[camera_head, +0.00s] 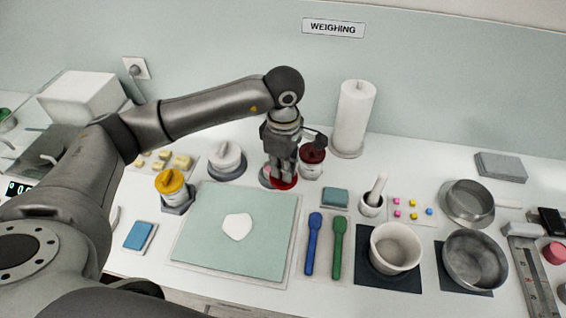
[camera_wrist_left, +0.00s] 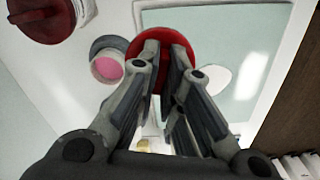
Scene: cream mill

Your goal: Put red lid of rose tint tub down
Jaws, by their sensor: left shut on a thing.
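My left gripper (camera_head: 281,178) points down near the back right corner of the green mat. It is shut on the red lid (camera_head: 288,184), which shows below the fingers. In the left wrist view the gripper (camera_wrist_left: 165,65) has the round red lid (camera_wrist_left: 177,38) between its fingertips, overlapping the mat's corner. I cannot tell whether the lid touches the worktop. The open rose tint tub (camera_wrist_left: 107,66), with pink contents, stands beside the lid in the wrist view. My right gripper is not in view.
A dark-red-lidded jar (camera_head: 312,158) stands close to the gripper's right, with a paper roll (camera_head: 353,118) behind. A yellow-lidded jar (camera_head: 172,186) and a white lidded pot (camera_head: 227,160) stand left. The green mat (camera_head: 205,215) holds a white piece (camera_head: 237,227).

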